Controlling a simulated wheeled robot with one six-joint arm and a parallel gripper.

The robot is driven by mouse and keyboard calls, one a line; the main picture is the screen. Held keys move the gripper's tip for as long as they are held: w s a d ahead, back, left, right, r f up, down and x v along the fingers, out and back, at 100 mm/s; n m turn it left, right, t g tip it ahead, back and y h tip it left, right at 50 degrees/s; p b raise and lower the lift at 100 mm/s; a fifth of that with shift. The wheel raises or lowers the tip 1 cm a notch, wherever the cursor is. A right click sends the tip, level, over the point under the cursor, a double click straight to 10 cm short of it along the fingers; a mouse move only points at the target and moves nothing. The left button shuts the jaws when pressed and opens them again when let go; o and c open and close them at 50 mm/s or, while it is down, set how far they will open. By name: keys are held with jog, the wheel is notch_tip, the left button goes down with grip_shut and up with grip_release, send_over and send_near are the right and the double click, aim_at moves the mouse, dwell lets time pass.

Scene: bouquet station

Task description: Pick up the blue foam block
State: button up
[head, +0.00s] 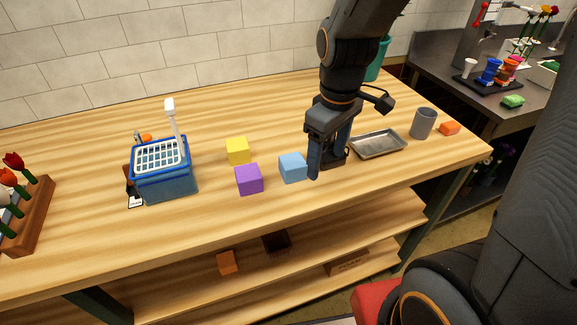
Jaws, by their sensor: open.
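The light blue foam block (293,168) sits on the wooden table (90,255) in the head view, near the table's front edge. My gripper (328,172) points down just to the right of the block. Its fingers are apart, and I see nothing between them. The near finger stands close beside the block's right side; I cannot tell whether it touches.
A purple block (249,179) and a yellow block (238,151) stand left of the blue one. A blue basket (166,182) is further left.

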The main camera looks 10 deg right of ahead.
aim_at(293, 160)
jog(key=w+a+n, duration=0.1)
jog(key=a+n, duration=0.1)
jog(key=n, duration=0.2)
jog(key=w+a+r+n, duration=0.1)
jog(key=w+a+n, duration=0.1)
jog(key=n, duration=0.2)
jog(key=w+a+n, duration=0.2)
jog(key=n, duration=0.2)
jog(key=shift+w+r+g, duration=0.15)
jog(key=shift+r+g, duration=0.15)
jog(key=shift+g, duration=0.1)
jog(key=shift+a+f, duration=0.1)
jog(key=shift+f, duration=0.3)
jog(key=shift+w+a+f+p, duration=0.15)
jog(key=shift+f+p, duration=0.35)
jog(key=shift+f, duration=1.25)
jog(key=shift+s+a+f+p, duration=0.1)
jog(key=shift+f+p, duration=0.4)
jog(key=shift+f, duration=1.25)
jog(key=shift+c, duration=0.4)
jog(key=c, duration=1)
